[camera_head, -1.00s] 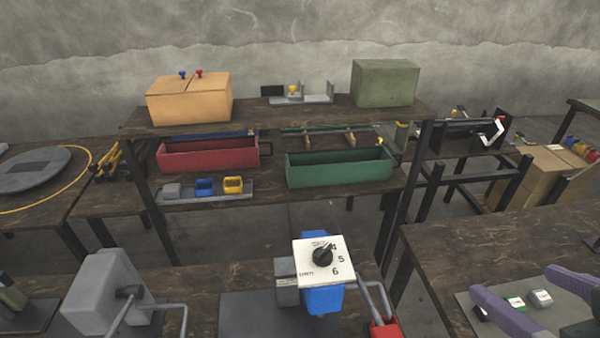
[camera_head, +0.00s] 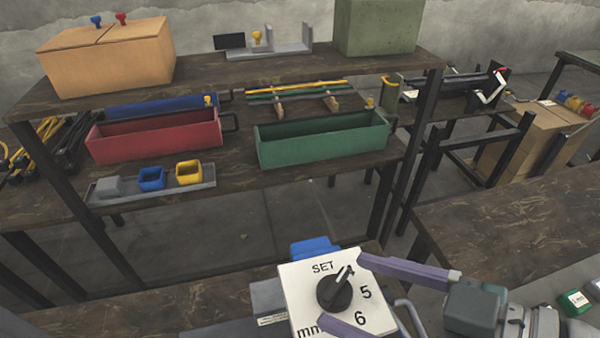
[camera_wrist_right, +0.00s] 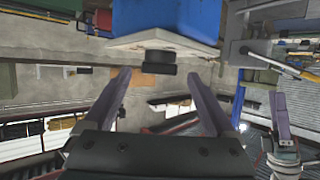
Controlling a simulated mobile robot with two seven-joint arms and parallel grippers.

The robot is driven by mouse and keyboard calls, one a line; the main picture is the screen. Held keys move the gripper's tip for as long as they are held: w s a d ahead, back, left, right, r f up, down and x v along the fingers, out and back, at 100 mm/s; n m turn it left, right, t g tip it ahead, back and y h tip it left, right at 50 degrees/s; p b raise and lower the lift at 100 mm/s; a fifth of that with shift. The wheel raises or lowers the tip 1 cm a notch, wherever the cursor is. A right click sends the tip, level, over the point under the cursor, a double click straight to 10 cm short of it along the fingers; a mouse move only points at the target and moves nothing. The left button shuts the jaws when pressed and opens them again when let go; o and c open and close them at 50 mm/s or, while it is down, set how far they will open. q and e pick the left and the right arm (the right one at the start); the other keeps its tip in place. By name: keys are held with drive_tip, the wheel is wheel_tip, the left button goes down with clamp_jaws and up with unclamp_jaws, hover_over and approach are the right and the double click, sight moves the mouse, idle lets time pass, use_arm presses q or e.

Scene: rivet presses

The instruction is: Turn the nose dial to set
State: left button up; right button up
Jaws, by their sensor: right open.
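The nose dial (camera_head: 334,293) is a round black knob on a white plate (camera_head: 292,285) marked SET, 5, 6 and mm. Its pale pointer aims up and right, between SET and 5. The plate is on a blue press body (camera_head: 315,247). My right gripper (camera_head: 343,290) is open, with one purple finger above and right of the dial and one below it. In the right wrist view the dial (camera_wrist_right: 158,64) shows ahead, between the open fingertips (camera_wrist_right: 158,78), with gaps on both sides. A purple-fingered gripper, apparently my left (camera_wrist_right: 281,115), shows at right there; its opening is unclear.
Behind stands a shelf (camera_head: 250,200) with a red bin (camera_head: 155,145), a green bin (camera_head: 320,145) and a tray of small blocks (camera_head: 150,190). A dark table (camera_head: 510,220) is at right. A grey lever (camera_head: 410,315) rises beside the press.

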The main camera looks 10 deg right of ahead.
sight(341, 285)
drive_tip(key=shift+x, duration=1.85)
drive_tip(key=shift+c, duration=0.2)
drive_tip(key=shift+d, duration=0.1)
drive_tip(key=c, duration=1.3)
